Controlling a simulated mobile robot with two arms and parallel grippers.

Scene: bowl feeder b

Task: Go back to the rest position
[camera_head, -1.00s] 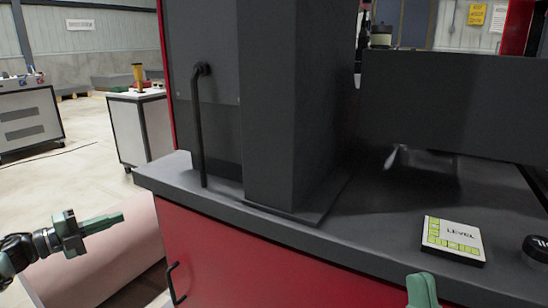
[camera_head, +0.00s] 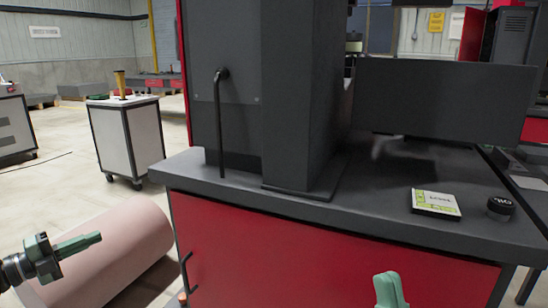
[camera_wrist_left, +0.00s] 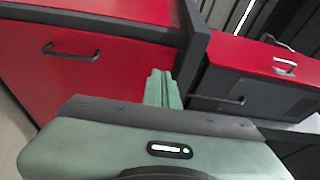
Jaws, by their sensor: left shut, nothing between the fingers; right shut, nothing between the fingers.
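My left gripper (camera_head: 78,246) is at the lower left in the head view, its green fingers shut and empty, in front of a pink cylinder and left of the red cabinet. In the left wrist view its closed fingers (camera_wrist_left: 159,88) point toward the red cabinet fronts, touching nothing that I can see. My right gripper (camera_head: 390,290) shows only as green fingertips at the bottom edge of the head view, shut and empty, in front of the red cabinet front.
The red cabinet (camera_head: 300,250) has a dark top (camera_head: 330,212) bearing a level card (camera_head: 435,203) and a black knob (camera_head: 501,207). The pink cylinder (camera_head: 110,250) lies on the floor at left. A white cart (camera_head: 128,140) stands behind it. Floor between is open.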

